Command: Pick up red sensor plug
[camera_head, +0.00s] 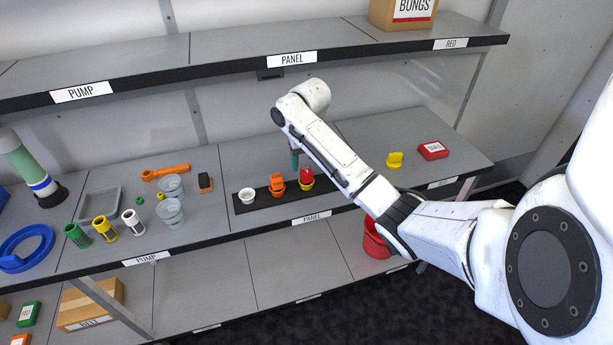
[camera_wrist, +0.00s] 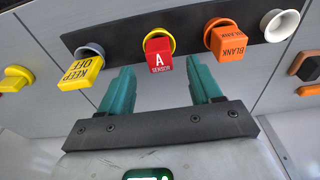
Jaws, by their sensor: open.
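The red sensor plug (camera_wrist: 158,56), marked "A SENSOR", sits in a yellow ring socket on a black strip. It also shows in the head view (camera_head: 306,176), partly behind my arm. My gripper (camera_wrist: 160,75) has two teal fingers spread apart with nothing between them. In the wrist view the red plug lies just beyond the gap between the fingertips. In the head view my gripper (camera_head: 295,160) hangs just above the strip, close to the red plug, with its fingers partly hidden by my arm.
On the black strip (camera_head: 254,206) an orange "BLANK" plug (camera_wrist: 226,42) and an empty white socket (camera_wrist: 281,24) stand on one side. A yellow "KEEP OFF" plug (camera_wrist: 82,68) stands on the other. An upper shelf (camera_head: 240,57) overhangs behind. Glass cups (camera_head: 170,211) stand left.

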